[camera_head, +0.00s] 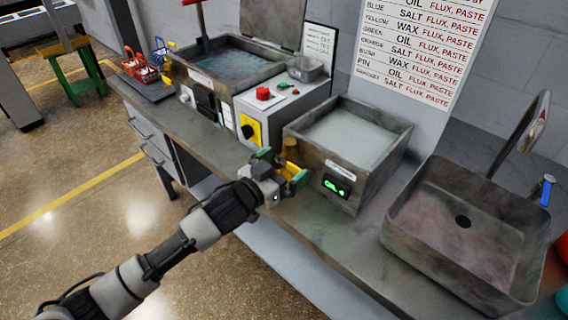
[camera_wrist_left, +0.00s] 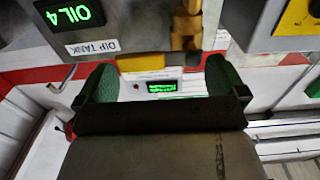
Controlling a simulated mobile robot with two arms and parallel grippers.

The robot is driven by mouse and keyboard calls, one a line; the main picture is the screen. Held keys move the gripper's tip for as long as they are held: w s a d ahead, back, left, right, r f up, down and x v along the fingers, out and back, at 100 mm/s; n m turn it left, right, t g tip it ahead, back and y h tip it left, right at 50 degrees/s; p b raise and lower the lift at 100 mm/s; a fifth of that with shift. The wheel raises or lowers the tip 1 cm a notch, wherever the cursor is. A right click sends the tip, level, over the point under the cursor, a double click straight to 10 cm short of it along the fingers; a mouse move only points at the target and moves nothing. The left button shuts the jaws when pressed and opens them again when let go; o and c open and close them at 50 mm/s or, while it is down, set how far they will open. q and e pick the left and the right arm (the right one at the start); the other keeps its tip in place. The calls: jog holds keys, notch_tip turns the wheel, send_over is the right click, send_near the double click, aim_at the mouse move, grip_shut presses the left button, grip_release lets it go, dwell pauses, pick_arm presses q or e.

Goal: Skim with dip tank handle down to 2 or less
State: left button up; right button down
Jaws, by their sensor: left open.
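The dip tank (camera_head: 301,143) is an open grey metal box on the bench holding pale liquid. Its front display (camera_head: 338,187) glows green and reads "OIL 4" in the left wrist view (camera_wrist_left: 69,13). The yellow dip tank handle (camera_head: 290,150) is at the tank's left side; in the left wrist view its yellow bar (camera_wrist_left: 142,63) lies across the view beyond the fingers. My left gripper (camera_head: 280,168) is open, with its green-padded fingers on either side of the handle. It also shows in the left wrist view (camera_wrist_left: 160,78). I cannot tell whether it touches the handle. My right gripper is not in view.
A grey sink (camera_head: 420,215) with a faucet stands right of the tank. Left of it are a control box (camera_head: 285,105) with a red button and yellow switch plate, and another liquid-filled tank (camera_head: 190,62). A wall chart (camera_head: 420,45) hangs behind. The floor at left is open.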

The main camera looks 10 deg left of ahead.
pick_arm(q)
jog(key=shift+w+d, duration=0.1)
jog(key=c, duration=1)
jog(key=shift+w+r+n+p, duration=0.1)
jog(key=shift+r+n+p, duration=0.2)
jog(key=shift+n+p, duration=0.45)
jog(key=shift+r+n+p, duration=0.3)
jog(key=shift+n+p, duration=0.35)
jog(key=shift+p, duration=0.1)
jog(key=shift+w+a+r+n+p, duration=0.15)
jog(key=shift+n+p, duration=0.2)
jog(key=shift+n, duration=0.2)
jog(key=shift+s+a+n+p, duration=0.15)
jog(key=shift+n+p, duration=0.2)
jog(key=shift+n, duration=0.2)
jog(key=shift+w+a+r+n+p, duration=0.15)
jog(key=shift+n+p, duration=0.1)
jog(key=shift+n, duration=0.25)
jog(key=shift+w+a+f+n+p, duration=0.1)
jog(key=shift+n+p, duration=0.1)
jog(key=shift+n, duration=0.3)
